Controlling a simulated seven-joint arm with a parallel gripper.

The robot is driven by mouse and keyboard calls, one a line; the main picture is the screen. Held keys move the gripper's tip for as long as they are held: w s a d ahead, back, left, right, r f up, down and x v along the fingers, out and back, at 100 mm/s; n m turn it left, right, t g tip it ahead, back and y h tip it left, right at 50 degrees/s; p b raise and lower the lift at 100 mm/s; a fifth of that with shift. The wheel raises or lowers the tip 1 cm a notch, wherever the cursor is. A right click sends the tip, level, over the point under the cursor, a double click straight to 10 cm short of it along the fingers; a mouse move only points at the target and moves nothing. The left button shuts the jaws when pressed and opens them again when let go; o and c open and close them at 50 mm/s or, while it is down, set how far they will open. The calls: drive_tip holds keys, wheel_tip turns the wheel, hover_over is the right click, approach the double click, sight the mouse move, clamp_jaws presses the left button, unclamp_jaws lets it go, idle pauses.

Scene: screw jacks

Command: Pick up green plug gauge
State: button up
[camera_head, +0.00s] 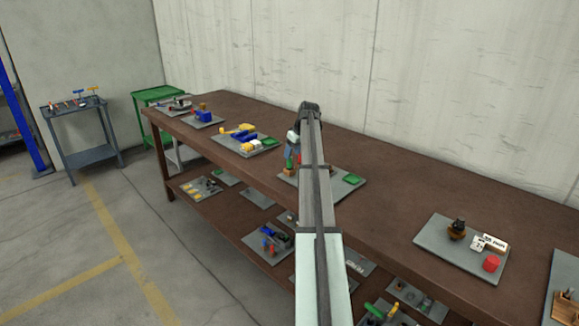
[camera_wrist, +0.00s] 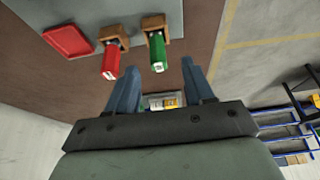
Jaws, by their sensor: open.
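The green plug gauge (camera_wrist: 157,52) sits in a small wooden block (camera_wrist: 156,24) on a grey board (camera_wrist: 130,9), seen in the wrist view. Its pale end faces my gripper. My gripper (camera_wrist: 160,66) is open, with one blue-grey finger on each side of the line to the green gauge and nothing held. The gauge's near end lies about between the fingertips in the picture; whether it is truly between them I cannot tell. A red plug gauge (camera_wrist: 111,61) stands in its own block just left. In the head view, my arm hides much of this spot.
A red tray (camera_wrist: 68,41) lies left of the gauges in the wrist view. In the head view a green tray (camera_head: 352,179) lies right of my arm on the brown bench (camera_head: 390,217). Other boards with parts stand along the bench, with bare surface between.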

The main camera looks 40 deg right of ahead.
sight(290, 167)
drive_tip(key=shift+x, duration=2.7)
drive_tip(key=shift+w+d+r, duration=0.1)
drive_tip(key=shift+w+d, duration=0.05)
drive_tip(key=shift+c, duration=0.4)
clamp_jaws()
